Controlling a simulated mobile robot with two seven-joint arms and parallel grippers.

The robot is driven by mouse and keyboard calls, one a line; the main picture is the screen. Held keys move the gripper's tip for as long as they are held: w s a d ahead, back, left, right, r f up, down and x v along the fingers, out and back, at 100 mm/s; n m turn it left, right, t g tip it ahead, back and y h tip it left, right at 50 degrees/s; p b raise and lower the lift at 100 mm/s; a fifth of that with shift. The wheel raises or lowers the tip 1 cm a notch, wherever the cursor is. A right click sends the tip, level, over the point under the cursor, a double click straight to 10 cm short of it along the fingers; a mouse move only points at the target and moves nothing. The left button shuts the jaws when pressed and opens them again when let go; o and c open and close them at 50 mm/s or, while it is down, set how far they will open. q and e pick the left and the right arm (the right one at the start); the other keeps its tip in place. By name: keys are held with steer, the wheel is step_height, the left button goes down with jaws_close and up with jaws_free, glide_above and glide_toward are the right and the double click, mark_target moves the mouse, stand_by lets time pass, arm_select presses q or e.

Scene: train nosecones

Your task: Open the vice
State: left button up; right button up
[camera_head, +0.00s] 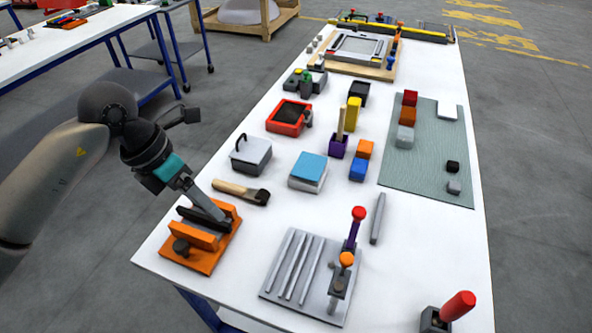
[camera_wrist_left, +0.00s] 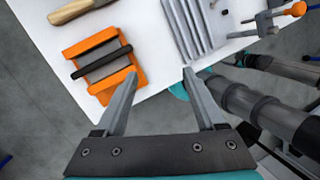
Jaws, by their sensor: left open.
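The orange vice (camera_head: 190,262) with dark bars across it stands at the near left corner of the white table. In the left wrist view the vice (camera_wrist_left: 107,85) lies left of the fingers, near the table edge. How far apart its jaws stand is hard to tell. A dark knob (camera_head: 180,247) is on its near side. My left gripper (camera_head: 222,217) is over the vice in the head view, its fingers partly overlapping it. In the left wrist view my left gripper (camera_wrist_left: 159,72) is open, with nothing between its fingers.
A wooden-handled tool (camera_head: 240,192) lies just behind the vice. A grooved grey plate (camera_head: 283,285) with an orange-topped and a red-topped clamp is to its right. A grey box (camera_head: 250,154) and a blue-topped box (camera_head: 309,170) stand farther back. The table's left edge is close.

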arm_select(q)
steer(key=s+d+r+h, duration=0.1)
steer(key=d+r+h, duration=0.3)
steer(key=d, duration=0.4)
steer(key=s+d+r+n+t+h, duration=0.1)
steer(key=d+r+h, duration=0.3)
steer(key=d+h, duration=0.2)
steer(key=shift+s+d+r+n+t+h, duration=0.15)
steer(key=shift+d+r+n+t+h, duration=0.2)
steer(key=shift+d, duration=0.75)
